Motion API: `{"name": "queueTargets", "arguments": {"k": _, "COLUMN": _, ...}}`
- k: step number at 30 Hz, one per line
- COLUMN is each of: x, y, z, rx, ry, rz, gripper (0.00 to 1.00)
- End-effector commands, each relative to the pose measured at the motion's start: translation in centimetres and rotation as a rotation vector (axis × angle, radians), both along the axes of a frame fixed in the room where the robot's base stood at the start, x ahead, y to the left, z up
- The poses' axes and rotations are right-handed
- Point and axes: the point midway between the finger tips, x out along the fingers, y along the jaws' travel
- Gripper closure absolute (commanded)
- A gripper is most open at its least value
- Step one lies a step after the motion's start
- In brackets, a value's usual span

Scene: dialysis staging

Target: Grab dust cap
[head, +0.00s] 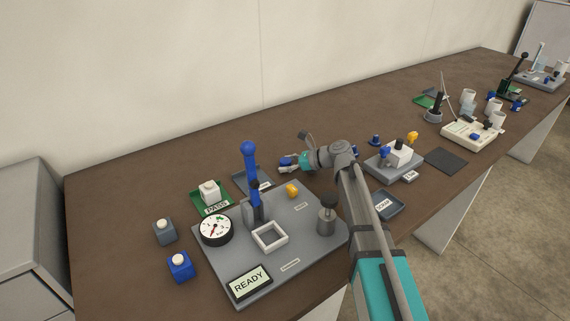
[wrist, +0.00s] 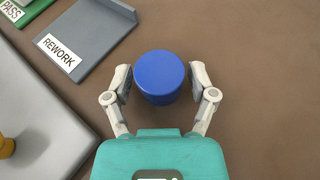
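The dust cap, a round blue cap (wrist: 158,78), stands on the brown table in the wrist view. My gripper (wrist: 160,84) is open, with one finger on each side of the cap. A narrow gap shows between each fingertip and the cap, so the fingers do not appear to press on it. In the head view my gripper (head: 287,163) is low over the table behind the grey station, and it partly hides the cap there.
The grey REWORK tray (wrist: 90,38) and the grey station plate (wrist: 40,120) lie left of my gripper. The green PASS tray (head: 197,200) is farther left. A fixture with a white block (head: 399,153) stands to the right. Bare table lies behind my gripper.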

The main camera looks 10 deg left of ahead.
Motion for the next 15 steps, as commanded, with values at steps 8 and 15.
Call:
{"name": "queueTargets", "arguments": {"k": 8, "x": -0.02, "y": 0.04, "z": -0.01, "rx": 0.0, "ry": 0.0, "rz": 0.0, "gripper": 0.67}}
{"name": "queueTargets", "arguments": {"k": 15, "x": -0.04, "y": 0.06, "z": 0.02, "rx": 0.0, "ry": 0.0, "rz": 0.001, "gripper": 0.67}}
